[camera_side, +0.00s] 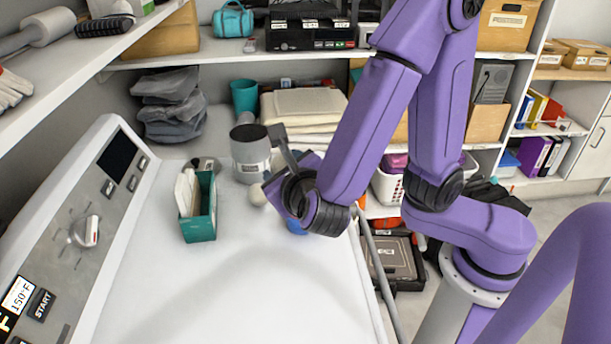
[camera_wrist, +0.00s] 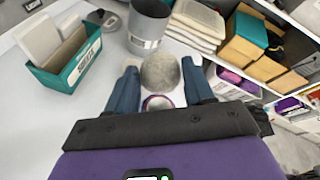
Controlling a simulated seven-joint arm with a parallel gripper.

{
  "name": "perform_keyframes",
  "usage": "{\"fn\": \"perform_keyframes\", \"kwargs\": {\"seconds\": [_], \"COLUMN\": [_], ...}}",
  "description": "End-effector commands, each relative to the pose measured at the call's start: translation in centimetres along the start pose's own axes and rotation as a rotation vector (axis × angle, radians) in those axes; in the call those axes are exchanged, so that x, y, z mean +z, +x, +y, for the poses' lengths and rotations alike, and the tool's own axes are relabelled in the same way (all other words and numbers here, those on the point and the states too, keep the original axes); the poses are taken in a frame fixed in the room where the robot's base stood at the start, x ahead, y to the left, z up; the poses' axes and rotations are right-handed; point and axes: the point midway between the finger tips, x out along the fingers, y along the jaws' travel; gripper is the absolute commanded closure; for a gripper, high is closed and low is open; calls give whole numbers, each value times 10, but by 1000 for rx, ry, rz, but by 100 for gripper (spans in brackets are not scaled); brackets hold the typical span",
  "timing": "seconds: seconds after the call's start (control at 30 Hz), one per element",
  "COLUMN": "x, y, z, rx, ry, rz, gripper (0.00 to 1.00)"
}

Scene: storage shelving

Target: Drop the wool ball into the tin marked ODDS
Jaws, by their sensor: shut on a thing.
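The wool ball (camera_wrist: 160,73) is grey and fuzzy. It sits between the two blue fingers of my gripper (camera_wrist: 162,78), which is shut on it. In the side view the pale ball (camera_side: 257,195) shows at the left of my gripper (camera_side: 266,191), close above the white surface. A grey cylindrical tin (camera_side: 250,160) with a pale label stands just behind the ball, upright. It also shows in the wrist view (camera_wrist: 147,28), just beyond the fingertips. Its label is too small to read, and its inside is dark.
A teal box (camera_side: 198,222) with upright cards stands left of the tin. A small round rimmed thing (camera_wrist: 157,103) shows below the ball between the fingers. Folded cloths (camera_side: 303,105) and a teal cup (camera_side: 244,96) are behind. The front of the white surface (camera_side: 240,300) is clear.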

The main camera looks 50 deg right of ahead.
Motion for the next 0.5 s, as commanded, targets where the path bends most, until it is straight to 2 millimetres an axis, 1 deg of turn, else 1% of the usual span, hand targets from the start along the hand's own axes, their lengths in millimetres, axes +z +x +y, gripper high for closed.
{"fn": "perform_keyframes", "kwargs": {"seconds": [0.03,0.13,0.23,0.3,0.4,0.5], "x": [10,34,58,74,93,107], "y": [16,45,75,94,117,136], "z": [2,6,4,-1,-11,-21], "rx": [16,74,136,178,230,270], "ry": [-4,-25,-50,-67,-90,-109], "rz": [-9,-39,-74,-97,-127,-148], "gripper": [78,78,78,78,78,78]}}
